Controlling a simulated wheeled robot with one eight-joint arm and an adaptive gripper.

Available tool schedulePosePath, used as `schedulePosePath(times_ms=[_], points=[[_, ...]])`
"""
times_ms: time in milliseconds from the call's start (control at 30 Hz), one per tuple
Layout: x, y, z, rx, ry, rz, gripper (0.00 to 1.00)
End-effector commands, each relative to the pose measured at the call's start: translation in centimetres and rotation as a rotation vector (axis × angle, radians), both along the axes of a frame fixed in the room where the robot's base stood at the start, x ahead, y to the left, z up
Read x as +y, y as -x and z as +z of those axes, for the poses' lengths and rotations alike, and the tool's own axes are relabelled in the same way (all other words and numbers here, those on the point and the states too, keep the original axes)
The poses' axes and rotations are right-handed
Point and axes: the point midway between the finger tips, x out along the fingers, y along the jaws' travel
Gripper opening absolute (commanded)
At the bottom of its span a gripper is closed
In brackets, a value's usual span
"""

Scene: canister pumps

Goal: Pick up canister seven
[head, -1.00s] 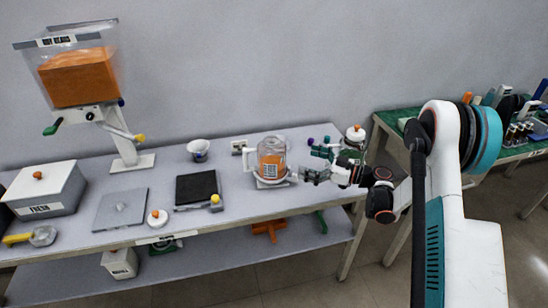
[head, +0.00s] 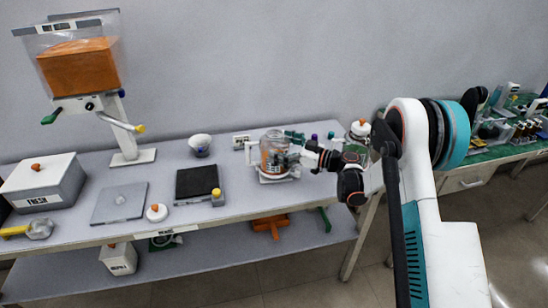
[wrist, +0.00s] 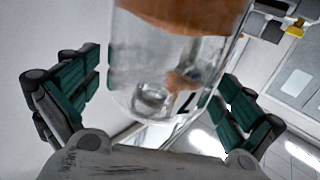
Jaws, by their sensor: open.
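A clear canister (head: 267,152) with orange contents and a white handle on its left stands upright on a small pale base on the table.
A black pad (head: 197,182) and a white bowl (head: 200,145) lie left of the canister. A white pot with an orange knob (head: 360,129) stands at the table's right end, behind my arm. A hopper (head: 78,68) stands at the far left.

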Motion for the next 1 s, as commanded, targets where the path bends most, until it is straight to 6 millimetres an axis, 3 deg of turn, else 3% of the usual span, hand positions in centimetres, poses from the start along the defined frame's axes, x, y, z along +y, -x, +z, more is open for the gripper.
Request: schedulePosePath(times_ms=[133,367,500,600,1000], points=[[1.7,-0.7,-0.2,0.000,0.000,0.001,1.00],[1.8,-0.8,0.0,0.000,0.000,-0.001,1.00],[1.8,-0.8,0.0,0.000,0.000,-0.001,0.68],[1.8,-0.8,0.0,0.000,0.000,-0.001,0.50],[1.8,-0.8,0.6,0.000,-0.001,-0.001,0.50]])
